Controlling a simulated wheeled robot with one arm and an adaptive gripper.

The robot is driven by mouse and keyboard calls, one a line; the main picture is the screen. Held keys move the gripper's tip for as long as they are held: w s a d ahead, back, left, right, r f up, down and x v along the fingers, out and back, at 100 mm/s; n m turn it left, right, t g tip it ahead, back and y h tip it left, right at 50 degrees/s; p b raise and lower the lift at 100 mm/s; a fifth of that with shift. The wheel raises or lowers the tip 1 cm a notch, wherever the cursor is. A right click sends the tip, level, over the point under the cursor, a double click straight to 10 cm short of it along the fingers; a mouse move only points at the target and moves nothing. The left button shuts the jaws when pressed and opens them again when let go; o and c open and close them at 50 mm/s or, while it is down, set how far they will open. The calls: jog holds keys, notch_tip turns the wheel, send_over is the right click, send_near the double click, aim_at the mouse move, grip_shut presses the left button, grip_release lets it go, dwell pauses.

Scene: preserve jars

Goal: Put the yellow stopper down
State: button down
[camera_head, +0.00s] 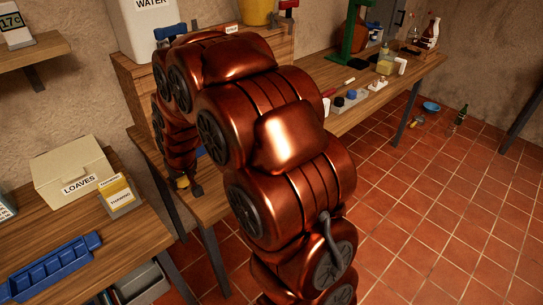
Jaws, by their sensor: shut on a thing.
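My gripper (188,185) shows small and dark at the end of my copper-coloured arm, low over the wooden bench at left of centre. It is shut on the yellow stopper (183,181), of which only a small yellow patch shows between the dark fingers. The gripper is close to the wooden bench top (208,207). I cannot tell whether the stopper touches the wood. My arm hides much of this bench and whatever stands behind it.
A LOAVES box (72,172), a small labelled card box (118,194) and a blue tray (55,265) sit on the left bench. A white WATER container (146,30) and a yellow bucket (256,11) stand on the raised shelf. Several small items crowd the right bench (428,66).

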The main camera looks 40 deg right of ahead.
jog(key=s+d+b, duration=0.1)
jog(key=s+d, duration=0.1)
jog(key=d, duration=0.1)
jog(key=s+d+m+b, duration=0.1)
jog(key=s+d+b, duration=0.1)
jog(key=d, duration=0.2)
jog(key=s+d+m+b, duration=0.1)
jog(key=s+d+b, duration=0.1)
jog(key=d, duration=0.1)
jog(key=shift+d+r+h, duration=0.3)
jog(key=shift+d+h, duration=0.1)
jog(key=s+d+r+m+b, duration=0.15)
jog(key=s+d+b, duration=0.25)
jog(key=s+d, duration=0.45)
jog(key=shift+h, duration=0.3)
jog(key=w+d+p, duration=0.1)
jog(key=w+d, duration=0.1)
jog(key=d, duration=0.2)
jog(key=w+d+f, duration=0.1)
jog(key=w+d, duration=0.2)
jog(key=d, duration=0.1)
jog(key=w+d+p, duration=0.1)
jog(key=w+d, duration=0.2)
jog(key=d, duration=0.1)
jog(key=shift+w+d+f+p, duration=0.1)
jog(key=shift+d+f+p, duration=0.2)
jog(key=shift+d+p, duration=0.1)
jog(key=shift+f+p, duration=0.45)
jog(key=shift+f, duration=1.3)
